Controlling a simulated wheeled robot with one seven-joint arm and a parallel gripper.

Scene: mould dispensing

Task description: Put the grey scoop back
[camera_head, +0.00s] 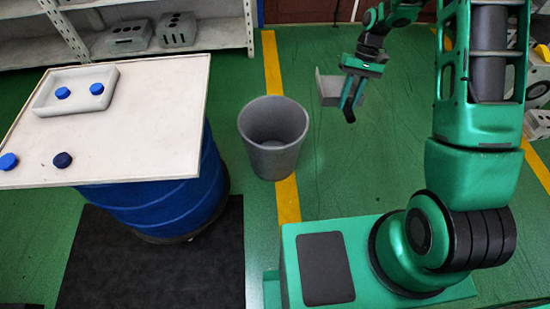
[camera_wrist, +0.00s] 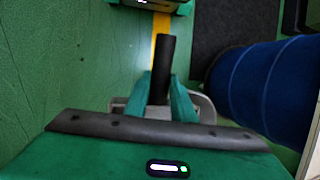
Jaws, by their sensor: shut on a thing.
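The grey scoop (camera_head: 328,88) is held in my gripper (camera_head: 352,92), above the green floor in the head view. Its grey pan is to the left of my fingers, and a dark handle end shows below them. In the wrist view, the dark handle (camera_wrist: 165,62) stands out between my two green fingers (camera_wrist: 162,95), which are shut on it. Parts of a grey body show behind the fingers, mostly hidden by them. The scoop is clear of the table and of the bin in the head view.
A grey open bin (camera_head: 250,138) stands left of my gripper. A white tabletop (camera_head: 120,140) on a blue barrel (camera_head: 160,208) carries a pale tray (camera_head: 78,104) with two blue pieces; two more lie outside it. A shelf (camera_head: 215,37) with grey blocks stands behind.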

